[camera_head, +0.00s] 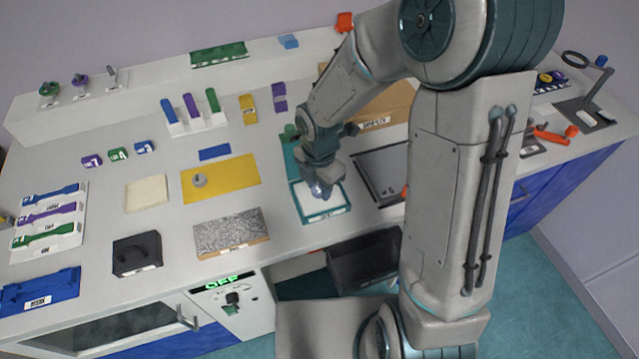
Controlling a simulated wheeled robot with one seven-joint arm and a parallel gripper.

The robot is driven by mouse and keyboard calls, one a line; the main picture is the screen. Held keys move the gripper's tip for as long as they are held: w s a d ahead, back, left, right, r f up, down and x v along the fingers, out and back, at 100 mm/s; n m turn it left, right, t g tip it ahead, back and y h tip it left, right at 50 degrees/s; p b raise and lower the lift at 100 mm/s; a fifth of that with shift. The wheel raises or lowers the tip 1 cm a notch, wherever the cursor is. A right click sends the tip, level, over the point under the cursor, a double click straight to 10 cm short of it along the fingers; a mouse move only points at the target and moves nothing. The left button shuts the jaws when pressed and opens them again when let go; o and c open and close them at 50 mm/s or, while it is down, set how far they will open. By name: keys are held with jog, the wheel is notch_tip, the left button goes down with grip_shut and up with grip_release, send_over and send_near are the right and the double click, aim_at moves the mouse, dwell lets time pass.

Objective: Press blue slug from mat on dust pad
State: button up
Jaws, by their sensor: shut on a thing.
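My gripper (320,186) points down over the white pad in a teal frame (327,215), which I take as the dust pad. A small bluish piece (321,193), which I take as the blue slug, shows at the fingertips. The gripper is shut on it. It is low over the pad's white surface; I cannot tell whether it touches.
A grey speckled block (231,232) is left of the pad. A dark tray (376,170) lies to its right, and a teal upright part (291,155) stands behind it. A blue bar (214,152) lies behind the mat.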

jog(key=shift+r+p, duration=3.35)
jog(key=shift+r, duration=0.15)
